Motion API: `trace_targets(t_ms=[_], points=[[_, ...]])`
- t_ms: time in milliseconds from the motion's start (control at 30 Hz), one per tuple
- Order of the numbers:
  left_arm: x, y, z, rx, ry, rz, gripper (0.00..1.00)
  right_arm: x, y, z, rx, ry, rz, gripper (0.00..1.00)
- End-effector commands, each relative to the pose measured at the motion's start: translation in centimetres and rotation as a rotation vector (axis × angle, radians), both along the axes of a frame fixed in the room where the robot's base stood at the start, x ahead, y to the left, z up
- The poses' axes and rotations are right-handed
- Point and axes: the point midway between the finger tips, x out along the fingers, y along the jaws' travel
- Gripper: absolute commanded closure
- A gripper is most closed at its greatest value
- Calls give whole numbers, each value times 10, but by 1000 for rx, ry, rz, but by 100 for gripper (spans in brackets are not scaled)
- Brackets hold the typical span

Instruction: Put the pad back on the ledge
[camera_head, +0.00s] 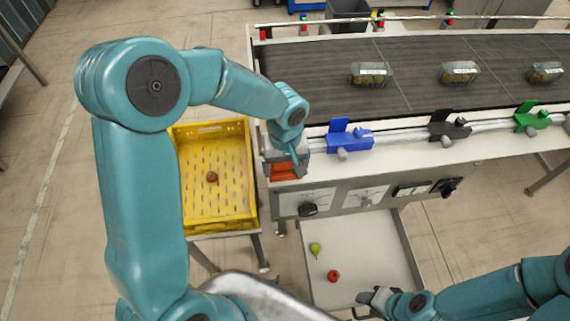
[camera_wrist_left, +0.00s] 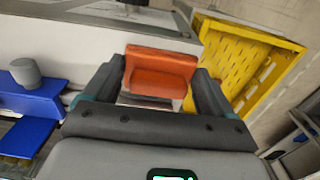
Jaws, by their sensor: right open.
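The orange-red pad (camera_head: 285,171) is at the left front corner of the conveyor. In the left wrist view the pad (camera_wrist_left: 160,72) fills the space between my left fingers, which touch its two sides. My left gripper (camera_head: 284,160) is shut on it. The ledge under or beside the pad is mostly hidden by my gripper, so I cannot tell whether the pad touches it. My right gripper (camera_head: 372,297) is open and empty, low over the white tray's front edge.
A yellow crate (camera_head: 250,185) holding one reddish-brown item (camera_head: 212,177) stands left of the conveyor (camera_head: 335,75). Clear boxes (camera_head: 371,73) sit on the belt. Blue (camera_head: 350,135), black and green brackets line its front rail. The white tray (camera_head: 375,245) below holds a pear (camera_head: 315,249) and a red fruit (camera_head: 333,276).

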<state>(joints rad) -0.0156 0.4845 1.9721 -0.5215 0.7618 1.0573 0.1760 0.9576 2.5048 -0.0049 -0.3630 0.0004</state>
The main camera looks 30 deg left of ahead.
Motion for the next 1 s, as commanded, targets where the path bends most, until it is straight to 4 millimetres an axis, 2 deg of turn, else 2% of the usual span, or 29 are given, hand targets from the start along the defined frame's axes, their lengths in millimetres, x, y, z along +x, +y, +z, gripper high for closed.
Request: trace_targets(t_ms=[267,400,800,1000], points=[[0,0,1,0,0,0,0,0,0,1,0,0,0,57],[1,0,11,0,-4,1,0,0,0,4,0,-1,0,57],[1,0,99,-1,-6,-1,0,0,0,2,0,0,0,57],[0,0,120,0,-1,0,0,0,0,2,0,0,0,57]])
